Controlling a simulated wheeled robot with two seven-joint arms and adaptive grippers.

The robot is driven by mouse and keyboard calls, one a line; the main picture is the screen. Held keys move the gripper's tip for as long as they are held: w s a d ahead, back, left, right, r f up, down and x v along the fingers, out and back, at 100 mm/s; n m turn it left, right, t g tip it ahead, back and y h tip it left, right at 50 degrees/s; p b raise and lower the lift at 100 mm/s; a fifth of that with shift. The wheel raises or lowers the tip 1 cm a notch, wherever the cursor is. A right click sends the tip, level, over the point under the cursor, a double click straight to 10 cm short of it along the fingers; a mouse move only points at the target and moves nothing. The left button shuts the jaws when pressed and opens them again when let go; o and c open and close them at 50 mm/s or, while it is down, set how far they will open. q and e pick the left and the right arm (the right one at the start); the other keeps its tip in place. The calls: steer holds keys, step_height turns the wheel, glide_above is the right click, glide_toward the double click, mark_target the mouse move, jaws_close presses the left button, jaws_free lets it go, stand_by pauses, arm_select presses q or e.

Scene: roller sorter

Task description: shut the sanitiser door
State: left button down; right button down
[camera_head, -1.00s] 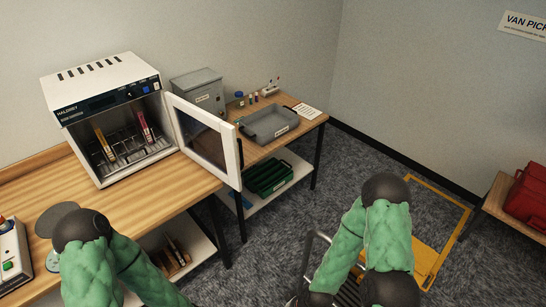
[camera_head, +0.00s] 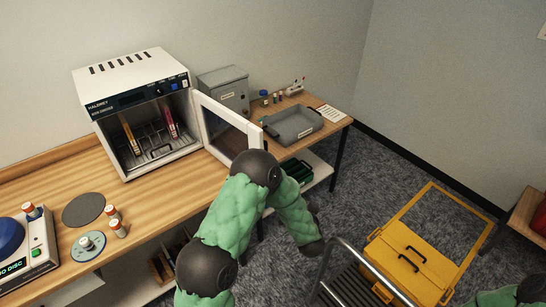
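The sanitiser (camera_head: 132,65) is a white box with vents on top and a dark control strip, standing on the wooden bench. Its door (camera_head: 222,128), white-framed with a dark window, stands wide open, swung out from the right side of the opening. A yellow and a red slim item stand in a wire rack (camera_head: 157,143) inside. My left arm, in a green sleeve, crosses the middle and hides the door's lower right corner; I cannot tell whether it touches. Only a sliver of my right arm shows at bottom right. Neither gripper is visible.
A grey metal box (camera_head: 224,88) and a grey tray (camera_head: 292,124) are on the side table behind the door.

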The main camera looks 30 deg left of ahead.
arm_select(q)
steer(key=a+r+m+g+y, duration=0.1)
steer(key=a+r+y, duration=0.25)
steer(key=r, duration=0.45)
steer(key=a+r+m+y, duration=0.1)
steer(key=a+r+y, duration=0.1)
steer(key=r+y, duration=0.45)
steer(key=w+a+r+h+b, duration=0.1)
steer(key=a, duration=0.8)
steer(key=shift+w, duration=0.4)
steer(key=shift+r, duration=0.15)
